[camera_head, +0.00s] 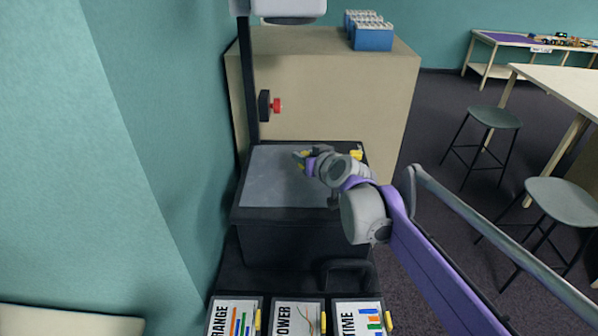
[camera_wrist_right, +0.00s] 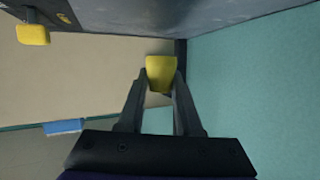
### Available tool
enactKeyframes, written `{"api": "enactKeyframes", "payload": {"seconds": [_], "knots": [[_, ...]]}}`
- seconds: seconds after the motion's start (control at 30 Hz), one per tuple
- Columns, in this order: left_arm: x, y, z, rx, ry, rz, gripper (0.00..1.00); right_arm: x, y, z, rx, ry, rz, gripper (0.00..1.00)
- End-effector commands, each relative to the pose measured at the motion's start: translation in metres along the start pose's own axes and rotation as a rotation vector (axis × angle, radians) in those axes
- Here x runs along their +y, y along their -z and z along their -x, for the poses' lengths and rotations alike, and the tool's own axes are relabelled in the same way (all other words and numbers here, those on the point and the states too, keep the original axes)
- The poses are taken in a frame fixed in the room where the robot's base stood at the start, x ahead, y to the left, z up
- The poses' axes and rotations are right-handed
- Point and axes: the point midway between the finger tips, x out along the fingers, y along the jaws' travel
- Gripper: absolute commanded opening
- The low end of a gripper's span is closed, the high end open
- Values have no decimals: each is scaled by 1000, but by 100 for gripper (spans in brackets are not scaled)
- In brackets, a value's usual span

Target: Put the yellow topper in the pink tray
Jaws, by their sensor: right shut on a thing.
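My right gripper (camera_head: 303,160) is above the grey top of a dark cart-like stand (camera_head: 270,180). It also shows in the right wrist view (camera_wrist_right: 161,80), where its two fingers are shut on a yellow block-like piece (camera_wrist_right: 161,68), which looks like the yellow topper. I cannot tell whether the piece touches any surface. No pink tray is in view. My left gripper is not in view.
Another yellow piece (camera_head: 356,154) is at the stand's far right corner. A red knob (camera_head: 277,105) is on the post behind. A beige cabinet (camera_head: 330,95) bears blue boxes (camera_head: 373,38). Charts (camera_head: 296,318) are in front; stools (camera_head: 495,117) stand right. A teal wall is close on the left.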

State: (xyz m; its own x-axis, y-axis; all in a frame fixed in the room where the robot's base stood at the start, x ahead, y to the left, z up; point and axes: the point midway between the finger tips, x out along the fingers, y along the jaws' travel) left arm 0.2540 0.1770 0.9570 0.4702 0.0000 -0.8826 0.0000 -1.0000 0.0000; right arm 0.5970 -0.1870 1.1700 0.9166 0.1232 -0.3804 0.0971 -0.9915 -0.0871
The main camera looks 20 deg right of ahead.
Motion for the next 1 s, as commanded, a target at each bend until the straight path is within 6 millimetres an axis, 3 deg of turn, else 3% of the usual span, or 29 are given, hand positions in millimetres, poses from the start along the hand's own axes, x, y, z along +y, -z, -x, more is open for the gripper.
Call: {"api": "enactKeyframes", "payload": {"seconds": [0.1,0.33,0.53,0.87,0.9,1.0], "knots": [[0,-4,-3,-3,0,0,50,2,-21,-8,-1,0,0,0],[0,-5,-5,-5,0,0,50,3,-37,-16,0,0,0,0],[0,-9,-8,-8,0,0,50,6,-62,-26,0,1,-1,0],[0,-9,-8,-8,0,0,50,6,-65,-27,0,0,0,0],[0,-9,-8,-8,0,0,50,6,-64,-27,0,0,0,41],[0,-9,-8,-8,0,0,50,6,-64,-27,0,0,0,59]]}}
